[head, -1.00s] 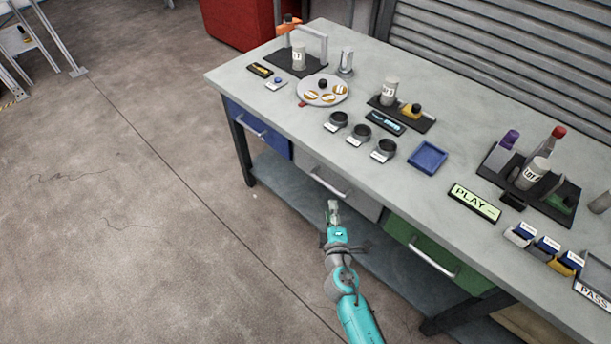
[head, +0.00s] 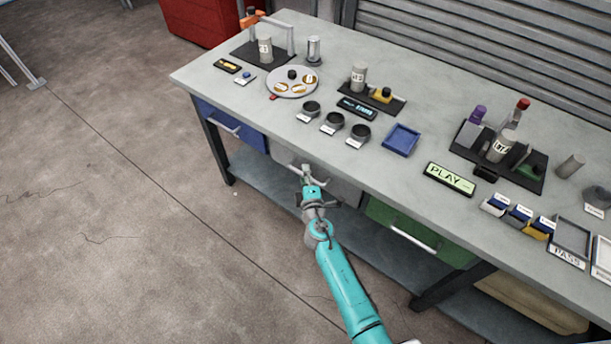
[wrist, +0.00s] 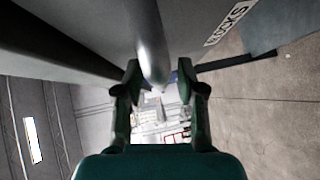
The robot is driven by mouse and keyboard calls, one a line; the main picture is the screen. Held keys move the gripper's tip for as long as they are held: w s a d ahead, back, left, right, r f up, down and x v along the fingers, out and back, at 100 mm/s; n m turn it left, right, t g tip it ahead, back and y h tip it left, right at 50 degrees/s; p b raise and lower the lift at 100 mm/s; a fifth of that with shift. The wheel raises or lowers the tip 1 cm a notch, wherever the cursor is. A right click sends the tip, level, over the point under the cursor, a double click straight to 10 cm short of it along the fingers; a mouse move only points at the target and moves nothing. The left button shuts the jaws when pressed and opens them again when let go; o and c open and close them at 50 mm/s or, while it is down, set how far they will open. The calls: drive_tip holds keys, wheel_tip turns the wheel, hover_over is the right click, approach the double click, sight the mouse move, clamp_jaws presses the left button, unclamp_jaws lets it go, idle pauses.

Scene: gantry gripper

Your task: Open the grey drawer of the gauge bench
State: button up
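The grey drawer (head: 342,187) sits under the bench top, between the blue and green drawers, and looks shut. My gripper (head: 305,170) is at its front, over the handle, and hides part of it. In the wrist view the silver handle bar (wrist: 150,45) runs down between the two dark green fingers of my gripper (wrist: 158,80). The fingers are open, one on each side of the bar. A gap shows between the bar and the right finger. The grey drawer front (wrist: 205,15) carries a partly visible label ending in "OCKS".
The blue drawer (head: 225,122) is to the left and the green drawer (head: 400,222) to the right. The bench top (head: 250,105) above holds cups, trays and a blue tray (head: 402,140). Open floor (head: 130,220) lies in front. A lower shelf (head: 270,190) runs beneath.

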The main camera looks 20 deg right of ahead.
clamp_jaws()
idle(0.3)
drive_tip(key=s+a, duration=0.7)
drive_tip(key=a, duration=0.2)
drive_tip(key=s+a, duration=0.7)
drive_tip(key=a, duration=0.3)
drive_tip(key=shift+s+a, duration=0.15)
drive_tip(key=shift+a, duration=0.15)
unclamp_jaws()
